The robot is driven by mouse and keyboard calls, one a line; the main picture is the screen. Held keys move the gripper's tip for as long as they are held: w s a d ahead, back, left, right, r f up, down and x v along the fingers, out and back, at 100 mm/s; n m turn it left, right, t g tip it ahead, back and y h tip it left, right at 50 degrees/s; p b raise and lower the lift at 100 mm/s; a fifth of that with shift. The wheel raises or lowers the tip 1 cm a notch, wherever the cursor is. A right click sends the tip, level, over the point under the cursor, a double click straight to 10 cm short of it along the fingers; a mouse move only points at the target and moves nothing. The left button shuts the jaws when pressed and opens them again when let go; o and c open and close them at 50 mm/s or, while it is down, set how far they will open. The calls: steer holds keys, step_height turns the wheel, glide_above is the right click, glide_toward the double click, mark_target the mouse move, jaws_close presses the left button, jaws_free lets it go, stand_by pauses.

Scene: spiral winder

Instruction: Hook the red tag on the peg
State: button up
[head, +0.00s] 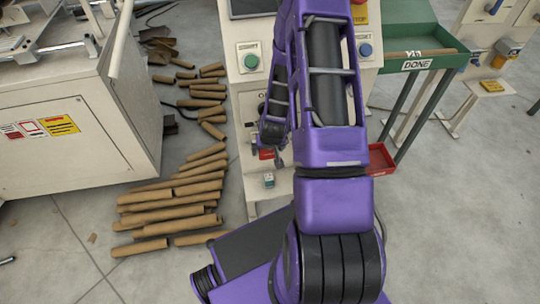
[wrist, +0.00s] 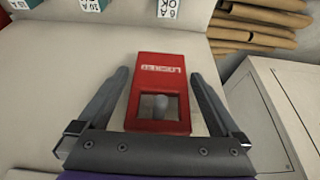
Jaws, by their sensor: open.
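The red tag (wrist: 158,70) lies against the pale machine panel in the wrist view, with a white lettered strip and a square opening. A grey rounded peg (wrist: 161,106) shows inside that opening and looks to stick through it. My gripper (wrist: 160,78) is open, with one finger on each side of the tag and a visible gap on both sides. In the head view a small part of the red tag (head: 266,154) shows beside my gripper (head: 279,158), mostly hidden by my arm.
Labels (wrist: 167,8) line the panel edge in the wrist view. In the head view, cardboard tubes (head: 165,205) lie on the floor at left. A red tray (head: 381,158) sticks out at right, near a green bench (head: 414,45) marked DONE. A white cabinet (head: 75,95) stands left.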

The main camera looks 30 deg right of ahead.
steer(key=s+a, duration=0.3)
steer(key=s, duration=0.9)
steer(key=shift+a+r, duration=0.25)
steer(key=shift+r, duration=0.2)
steer(key=shift+w+r, duration=0.1)
steer(key=shift+w, duration=0.05)
